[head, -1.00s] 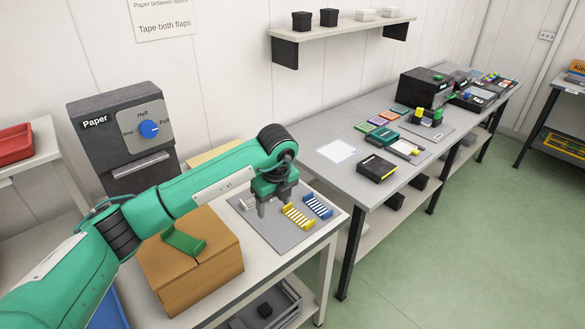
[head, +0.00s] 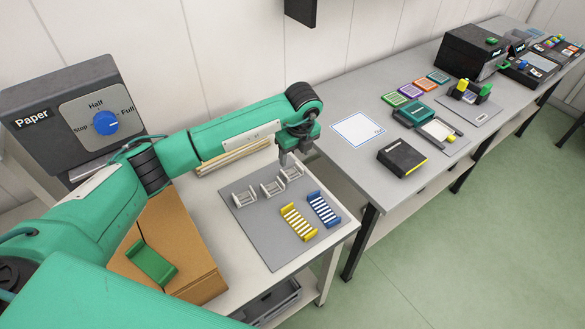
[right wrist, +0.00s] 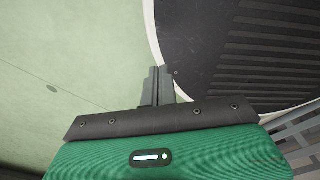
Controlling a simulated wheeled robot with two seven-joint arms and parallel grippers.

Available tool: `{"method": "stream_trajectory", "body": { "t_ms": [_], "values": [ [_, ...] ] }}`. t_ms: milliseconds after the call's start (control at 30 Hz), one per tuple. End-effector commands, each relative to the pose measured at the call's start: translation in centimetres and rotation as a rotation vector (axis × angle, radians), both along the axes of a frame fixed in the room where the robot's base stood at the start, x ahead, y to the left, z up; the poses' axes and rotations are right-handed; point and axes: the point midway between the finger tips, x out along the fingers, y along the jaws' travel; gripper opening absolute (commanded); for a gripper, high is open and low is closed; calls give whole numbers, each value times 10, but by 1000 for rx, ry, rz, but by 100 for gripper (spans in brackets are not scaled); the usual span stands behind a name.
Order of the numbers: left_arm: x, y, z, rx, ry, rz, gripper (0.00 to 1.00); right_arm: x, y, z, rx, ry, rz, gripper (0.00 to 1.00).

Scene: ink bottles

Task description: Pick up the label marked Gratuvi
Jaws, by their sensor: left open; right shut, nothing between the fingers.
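No label that I can read as Gratuvi shows. Several small coloured squares lie on the long grey table in the head view, among them a green one (head: 394,99), a purple one (head: 411,91) and an orange one (head: 438,77); their print is too small to read. My left gripper (head: 290,158) points down, open and empty, by the back right corner of the grey mat, near the rightmost white rack (head: 291,173). My right gripper (right wrist: 160,75) is shut and empty in the right wrist view, over green floor and a dark ribbed surface.
The near table's mat (head: 262,232) also holds a yellow rack (head: 299,222) and a blue rack (head: 323,209). A cardboard box (head: 185,235) with a green piece (head: 151,263) stands left. The long table holds a black box (head: 402,158), a white sheet (head: 358,129) and dark machines (head: 472,52).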

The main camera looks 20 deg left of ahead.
Motion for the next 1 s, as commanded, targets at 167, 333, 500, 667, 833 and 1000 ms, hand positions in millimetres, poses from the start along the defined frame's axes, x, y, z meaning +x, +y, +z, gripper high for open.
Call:
{"method": "stream_trajectory", "body": {
  "t_ms": [167, 333, 500, 667, 833, 1000],
  "values": [
    [2, 2, -22, 0, 2, 0, 62, 16, -2, 8, -1, -23, 1, 0],
    [4, 4, -31, 0, 4, 0, 62, 21, -4, 14, -3, -28, 1, 0],
    [10, 10, -52, 1, 4, 2, 62, 17, -5, 29, -5, -24, -1, 0],
    [12, 12, -72, 0, 2, 0, 62, 11, -6, 33, -6, -17, -1, 0],
    [13, 12, -77, -1, -1, -1, 62, 10, -6, 32, -5, -14, 0, 0],
    [13, 13, -77, -1, -1, -1, 52, 11, -5, 32, -5, -14, 0, 0]
  ]
}}
